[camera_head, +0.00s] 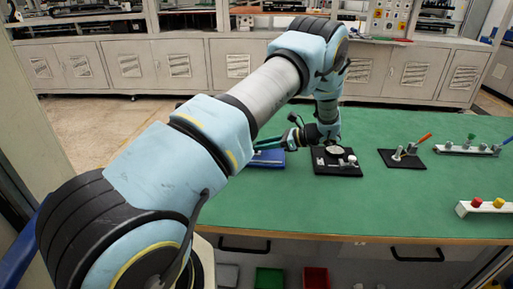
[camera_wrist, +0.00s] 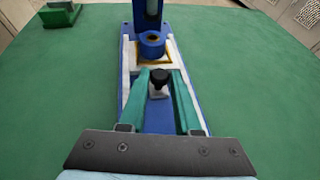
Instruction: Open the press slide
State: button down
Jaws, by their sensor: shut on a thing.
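The press is a blue base (camera_wrist: 160,120) with a blue column and ram (camera_wrist: 151,40) at its far end in the wrist view. Its slide is a light frame (camera_wrist: 152,60) lying under the ram, with a black-topped knob (camera_wrist: 159,80) on its near side. My gripper (camera_wrist: 159,84) has its green fingers on both sides of this knob and is shut on it. In the head view the blue press base (camera_head: 268,158) shows only in part, behind my arm, and my gripper (camera_head: 292,139) is over it. The knob is hidden there.
Right of the press on the green table (camera_head: 330,208) stand a black plate with a round fixture (camera_head: 335,160), a black plate with an orange-handled lever (camera_head: 402,157) and white racks (camera_head: 487,207). A green block (camera_wrist: 60,13) lies at the wrist view's upper left.

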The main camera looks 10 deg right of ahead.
jog(key=d+b, duration=0.1)
jog(key=d, duration=0.1)
jog(key=s+d, duration=0.1)
jog(key=d, duration=0.1)
jog(key=shift+d+b, duration=0.35)
jog(key=c, duration=0.6)
grip_release()
jog(key=shift+s, duration=0.1)
jog(key=b+v, duration=0.3)
jog(key=v, duration=0.6)
jog(key=shift+s+d+r, duration=0.1)
jog(key=shift+d, duration=0.25)
jog(key=shift+s+d+r, duration=0.2)
jog(key=shift+d+r, duration=0.1)
jog(key=shift+d, duration=0.1)
